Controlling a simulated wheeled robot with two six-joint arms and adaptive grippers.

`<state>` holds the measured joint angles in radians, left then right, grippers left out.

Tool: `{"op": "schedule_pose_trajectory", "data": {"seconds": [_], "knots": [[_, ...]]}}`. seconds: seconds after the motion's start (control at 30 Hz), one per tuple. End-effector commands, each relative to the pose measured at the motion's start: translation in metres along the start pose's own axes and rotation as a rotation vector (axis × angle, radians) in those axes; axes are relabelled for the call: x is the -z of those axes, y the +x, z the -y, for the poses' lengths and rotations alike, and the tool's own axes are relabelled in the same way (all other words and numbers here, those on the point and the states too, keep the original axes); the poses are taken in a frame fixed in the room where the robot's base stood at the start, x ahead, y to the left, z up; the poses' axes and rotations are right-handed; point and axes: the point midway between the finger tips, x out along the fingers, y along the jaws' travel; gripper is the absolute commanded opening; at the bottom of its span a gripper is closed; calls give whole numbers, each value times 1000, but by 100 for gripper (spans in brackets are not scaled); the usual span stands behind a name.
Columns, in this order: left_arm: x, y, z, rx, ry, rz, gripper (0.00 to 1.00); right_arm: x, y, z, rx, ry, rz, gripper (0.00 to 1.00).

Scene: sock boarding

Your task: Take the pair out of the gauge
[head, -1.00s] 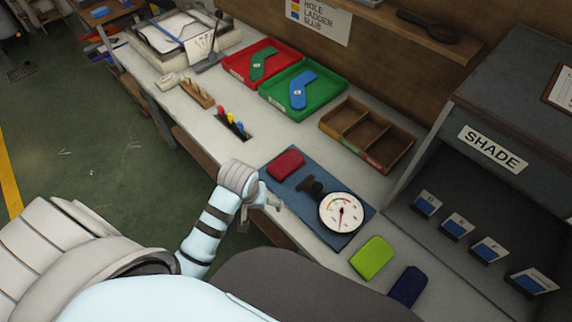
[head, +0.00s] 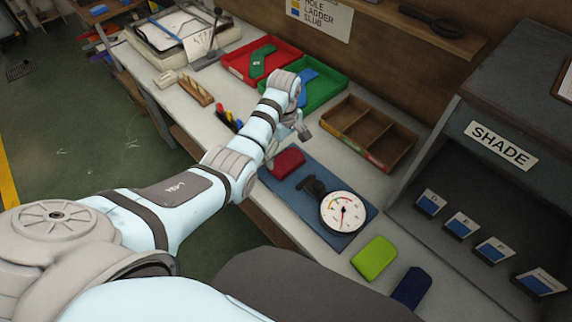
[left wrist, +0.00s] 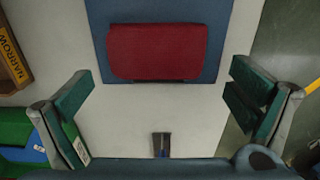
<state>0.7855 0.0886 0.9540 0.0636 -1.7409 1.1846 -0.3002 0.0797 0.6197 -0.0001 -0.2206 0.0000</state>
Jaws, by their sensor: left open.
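The gauge is a blue board (head: 345,243) with a white round dial (head: 343,211) and a small black fitting (head: 312,187) on it. A dark red folded pair (head: 288,162) lies flat at the board's left end. In the left wrist view the same red pair (left wrist: 157,51) lies on the blue board (left wrist: 215,35), ahead of the fingertips. My left gripper (head: 287,143) is open and empty, above the table beside the red pair. In the left wrist view its two fingers (left wrist: 163,108) are spread wide, with bare table between them. My right gripper is not in view.
A lime pad (head: 374,259) and a navy pad (head: 411,288) lie right of the board. A red tray (head: 232,62), a green tray (head: 335,90) and a brown compartment box (head: 365,130) stand behind. The SHADE shelf (head: 500,145) stands at right.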

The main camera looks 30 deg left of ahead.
Motion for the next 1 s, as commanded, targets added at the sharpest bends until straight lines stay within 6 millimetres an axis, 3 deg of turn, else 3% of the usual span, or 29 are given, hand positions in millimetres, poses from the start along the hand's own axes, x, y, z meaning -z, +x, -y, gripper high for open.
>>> {"op": "schedule_pose_trajectory", "data": {"seconds": [0.2, 0.27, 0.47, 0.7, 1.0], "knots": [[-5, 43, -1, 3, 1, 2, 100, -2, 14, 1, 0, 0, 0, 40], [-5, 48, -1, 2, 1, 1, 100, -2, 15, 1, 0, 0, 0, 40], [-5, 48, -1, 0, 1, 0, 100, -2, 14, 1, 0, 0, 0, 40], [-5, 47, -1, 0, 1, 0, 62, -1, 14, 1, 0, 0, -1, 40], [-4, 42, -1, -1, 1, -1, 61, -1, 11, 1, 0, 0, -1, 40]]}}
